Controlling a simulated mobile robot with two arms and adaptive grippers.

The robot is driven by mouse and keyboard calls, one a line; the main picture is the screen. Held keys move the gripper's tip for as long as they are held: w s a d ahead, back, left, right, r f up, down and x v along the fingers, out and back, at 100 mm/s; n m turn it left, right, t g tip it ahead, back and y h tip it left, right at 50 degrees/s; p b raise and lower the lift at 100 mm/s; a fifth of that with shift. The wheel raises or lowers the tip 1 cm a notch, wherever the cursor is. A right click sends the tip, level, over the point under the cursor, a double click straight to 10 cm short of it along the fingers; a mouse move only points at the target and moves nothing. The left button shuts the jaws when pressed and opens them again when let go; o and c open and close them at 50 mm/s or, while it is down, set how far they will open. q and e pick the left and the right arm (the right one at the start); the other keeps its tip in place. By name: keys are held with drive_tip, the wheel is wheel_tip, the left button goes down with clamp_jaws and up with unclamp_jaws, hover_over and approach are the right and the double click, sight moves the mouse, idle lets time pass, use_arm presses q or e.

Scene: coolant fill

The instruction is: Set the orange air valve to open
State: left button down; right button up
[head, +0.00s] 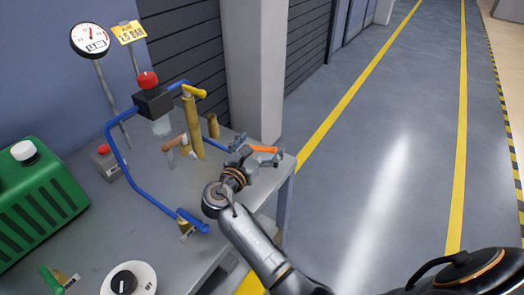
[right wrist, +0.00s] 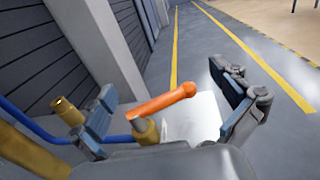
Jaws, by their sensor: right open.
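The orange air valve lever (head: 264,149) is near the right end of the workbench in the head view. In the right wrist view the orange lever (right wrist: 160,103) slants up to the right from a brass stem (right wrist: 147,133), ending in a round knob. My right gripper (head: 257,152) is open around the lever, with one finger on each side. In the right wrist view a gap shows between the lever and the right finger; whether the left finger touches it, I cannot tell. The lower stem is hidden by the gripper. My left gripper is not in view.
Blue pipes (head: 119,160) and brass fittings (head: 193,125) stand left of the gripper, with a red-capped black block (head: 153,102). A gauge (head: 90,39), a green canister (head: 38,205), a dial (head: 125,281) and a green-handled valve (head: 50,280) are farther left. Open floor lies right of the bench.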

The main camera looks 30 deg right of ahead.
wheel_tip(320, 180, up, 7)
drive_tip(key=shift+f, duration=0.2)
